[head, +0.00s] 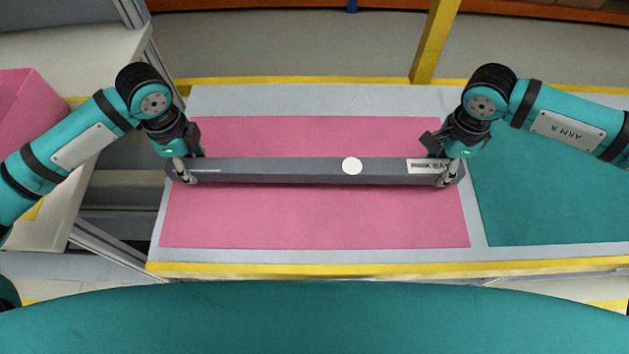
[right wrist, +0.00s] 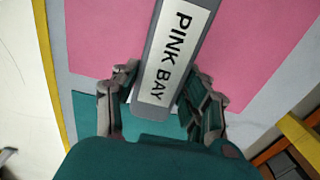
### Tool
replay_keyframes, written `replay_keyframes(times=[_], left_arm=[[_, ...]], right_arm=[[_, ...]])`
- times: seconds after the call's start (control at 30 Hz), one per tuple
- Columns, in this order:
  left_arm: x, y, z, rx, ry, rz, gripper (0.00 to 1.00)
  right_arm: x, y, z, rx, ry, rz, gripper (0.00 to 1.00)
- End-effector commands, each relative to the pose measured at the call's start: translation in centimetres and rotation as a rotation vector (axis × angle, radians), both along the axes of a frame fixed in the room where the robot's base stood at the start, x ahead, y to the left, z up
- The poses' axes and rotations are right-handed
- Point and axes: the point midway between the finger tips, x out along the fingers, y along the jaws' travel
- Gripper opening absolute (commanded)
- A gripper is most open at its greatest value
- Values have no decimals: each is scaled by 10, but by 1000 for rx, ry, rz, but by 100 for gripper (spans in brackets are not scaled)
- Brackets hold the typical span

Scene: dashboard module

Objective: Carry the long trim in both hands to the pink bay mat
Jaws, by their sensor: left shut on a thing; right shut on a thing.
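The long trim (head: 290,172) is a dark grey bar with a white round spot and a white label near its right end. It lies level across the pink bay mat (head: 320,222) in the head view; I cannot tell whether it touches the mat. My left gripper (head: 188,176) is shut on its left end. My right gripper (head: 446,178) is shut on its right end. In the right wrist view the trim (right wrist: 203,8) runs between the fingers of the right gripper (right wrist: 160,98), and its label reads "PINK BAY".
A teal mat (head: 560,200) lies to the right of the pink mat on the grey table (head: 300,98), which has yellow edges. A yellow post (head: 434,40) stands behind the table. A pink bin (head: 25,105) stands at the far left.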

Motion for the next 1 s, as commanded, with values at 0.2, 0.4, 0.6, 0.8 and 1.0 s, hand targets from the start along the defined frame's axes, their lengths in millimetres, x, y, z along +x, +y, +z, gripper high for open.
replay_keyframes(times=[0.2,0.4,0.6,0.8,1.0], left_arm=[[1,0,1,0,-2,1,0],[1,0,-1,0,-2,2,0],[1,0,-8,0,-2,2,0],[1,0,-23,0,-2,2,0],[1,0,-39,0,-2,2,0]], right_arm=[[0,0,1,0,-1,1,0],[0,0,-1,0,0,1,0],[0,0,-9,0,0,1,0],[0,0,-23,0,0,1,0],[0,0,-39,0,0,1,0]])
